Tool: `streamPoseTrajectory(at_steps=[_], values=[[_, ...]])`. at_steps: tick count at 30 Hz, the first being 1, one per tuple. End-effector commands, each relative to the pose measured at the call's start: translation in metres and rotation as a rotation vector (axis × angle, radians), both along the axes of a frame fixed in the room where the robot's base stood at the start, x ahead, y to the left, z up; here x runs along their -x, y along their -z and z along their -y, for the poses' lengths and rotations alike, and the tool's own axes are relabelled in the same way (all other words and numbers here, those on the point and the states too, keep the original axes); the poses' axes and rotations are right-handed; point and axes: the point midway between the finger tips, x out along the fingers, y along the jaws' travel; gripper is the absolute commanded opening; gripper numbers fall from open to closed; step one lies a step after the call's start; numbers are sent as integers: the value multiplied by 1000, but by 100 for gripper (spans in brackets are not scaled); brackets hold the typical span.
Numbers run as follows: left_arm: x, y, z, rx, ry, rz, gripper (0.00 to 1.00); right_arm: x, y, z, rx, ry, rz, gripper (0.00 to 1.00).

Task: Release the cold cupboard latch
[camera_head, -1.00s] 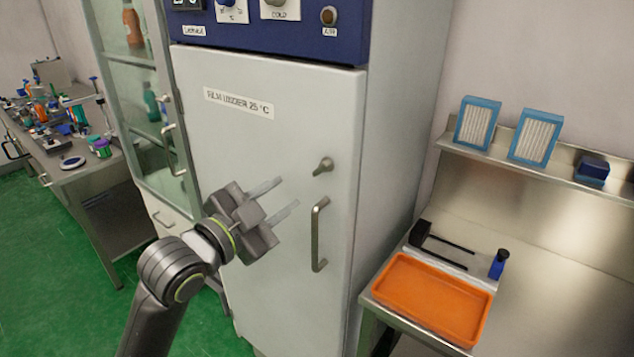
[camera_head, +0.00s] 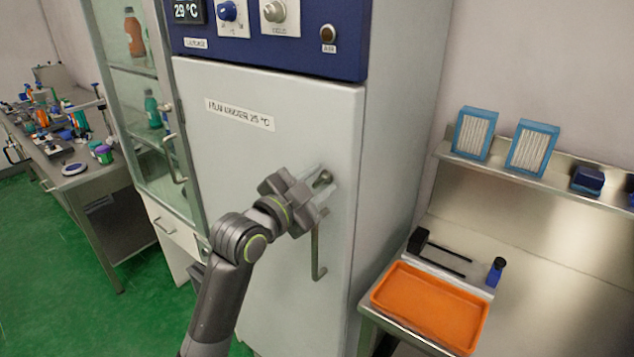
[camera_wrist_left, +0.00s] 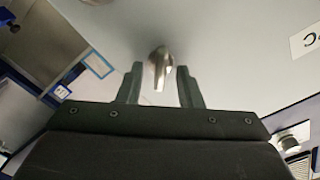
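The cold cupboard (camera_head: 230,150) has a pale door with a printed label and a blue control panel on top. Its latch (camera_head: 323,179) is a small metal knob-like lever above the vertical door handle (camera_head: 316,255). My left gripper (camera_head: 326,190) is at the latch, with its fingers open toward the door. In the left wrist view the latch (camera_wrist_left: 160,66) stands between the two spread fingertips, with a gap on each side. The gripper hides part of the latch and the top of the handle in the head view. My right gripper is not in view.
A glass-fronted cabinet (camera_head: 140,60) stands left of the cupboard. On the right, a steel bench carries an orange tray (camera_head: 430,306), a black tool and a small blue bottle (camera_head: 495,272). Blue-framed filters (camera_head: 473,133) stand on the shelf above.

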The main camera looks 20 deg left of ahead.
Motion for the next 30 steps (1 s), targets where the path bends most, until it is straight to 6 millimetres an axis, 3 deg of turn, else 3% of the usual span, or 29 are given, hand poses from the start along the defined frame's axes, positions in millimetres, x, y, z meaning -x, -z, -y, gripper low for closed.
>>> streamPoseTrajectory(at_steps=[2,9,20,30], values=[[0,0,0,0,0,0,31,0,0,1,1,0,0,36],[0,0,0,1,0,0,0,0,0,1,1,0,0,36],[0,-1,0,30,0,-12,0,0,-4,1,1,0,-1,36],[0,-4,-1,224,0,-84,0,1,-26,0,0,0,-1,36]])
